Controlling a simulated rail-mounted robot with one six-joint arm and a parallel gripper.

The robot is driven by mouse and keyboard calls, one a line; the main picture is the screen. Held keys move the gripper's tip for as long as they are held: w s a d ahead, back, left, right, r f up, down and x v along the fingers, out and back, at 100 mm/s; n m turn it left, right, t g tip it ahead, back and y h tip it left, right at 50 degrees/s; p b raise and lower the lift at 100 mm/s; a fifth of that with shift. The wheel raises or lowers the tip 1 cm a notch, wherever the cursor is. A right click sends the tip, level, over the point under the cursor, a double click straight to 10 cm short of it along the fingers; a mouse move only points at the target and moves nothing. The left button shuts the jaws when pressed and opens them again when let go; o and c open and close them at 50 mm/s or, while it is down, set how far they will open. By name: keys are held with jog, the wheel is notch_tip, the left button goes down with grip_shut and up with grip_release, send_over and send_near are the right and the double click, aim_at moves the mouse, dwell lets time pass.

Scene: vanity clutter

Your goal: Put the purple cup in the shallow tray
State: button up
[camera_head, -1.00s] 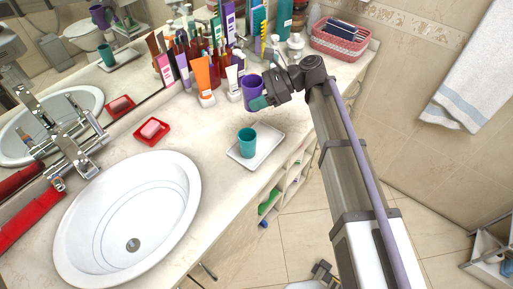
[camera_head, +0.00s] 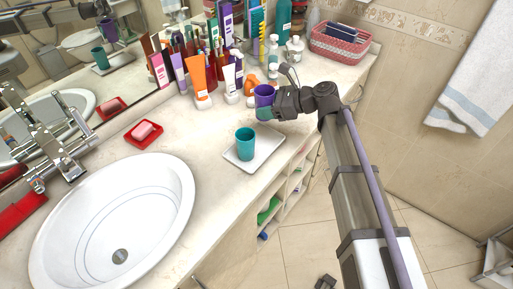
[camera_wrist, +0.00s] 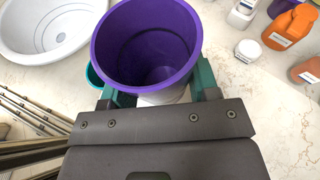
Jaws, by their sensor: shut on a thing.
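The purple cup (camera_head: 265,96) is upright in my gripper, behind and to the right of the shallow tray in the head view. In the wrist view the purple cup (camera_wrist: 146,50) is seen from above, empty, between the two green fingers of my gripper (camera_wrist: 155,88). The gripper (camera_head: 268,110) is shut on the cup. The shallow tray (camera_head: 270,147) is white and square and lies on the counter. A teal cup (camera_head: 245,144) stands in it. In the wrist view most of the tray is hidden behind the purple cup, and only a sliver of the teal cup (camera_wrist: 94,76) shows.
Tubes and bottles, among them an orange tube (camera_head: 199,80), crowd the back of the counter. A pink basket (camera_head: 339,42) stands at the back right. A sink (camera_head: 115,225) and a red soap dish (camera_head: 144,131) lie left. The tray's right part is bare.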

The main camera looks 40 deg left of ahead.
aim_at(265, 139)
notch_tip(265, 139, down, 10)
jog(key=b, duration=0.9)
jog(key=shift+f+b, duration=0.15)
jog(key=shift+b, duration=0.2)
jog(key=shift+r+p, duration=0.3)
jog(key=shift+f, duration=0.15)
jog(key=o, duration=1)
jog(key=shift+d+r, duration=0.25)
jog(key=shift+r, duration=0.1)
jog(key=p+v, duration=0.4)
jog(key=v, duration=0.7)
jog(key=shift+w+d+r+p, duration=0.1)
jog(key=shift+w+d+p, duration=0.05)
jog(key=shift+p, duration=0.15)
jog(key=s+d+f+n+t+h, duration=0.1)
jog(key=s+d+f+n+h, duration=0.1)
jog(key=d, duration=1.3)
jog(key=s+d+f+n+t+h, duration=0.2)
jog(key=d+f+n+h, duration=0.3)
jog(key=d, duration=0.9)
jog(key=s+d+f+n+t+h, duration=0.2)
jog(key=d+n+h, duration=0.3)
jog(key=d, duration=1)
jog(key=shift+s+d+f+n+h, duration=0.15)
jog(key=shift+s+f+n, duration=0.15)
jog(key=shift+f, duration=0.1)
jog(key=shift+s+d+f+n+h, duration=0.15)
jog(key=shift+s+d+f+n, duration=0.1)
jog(key=shift+f, duration=0.15)
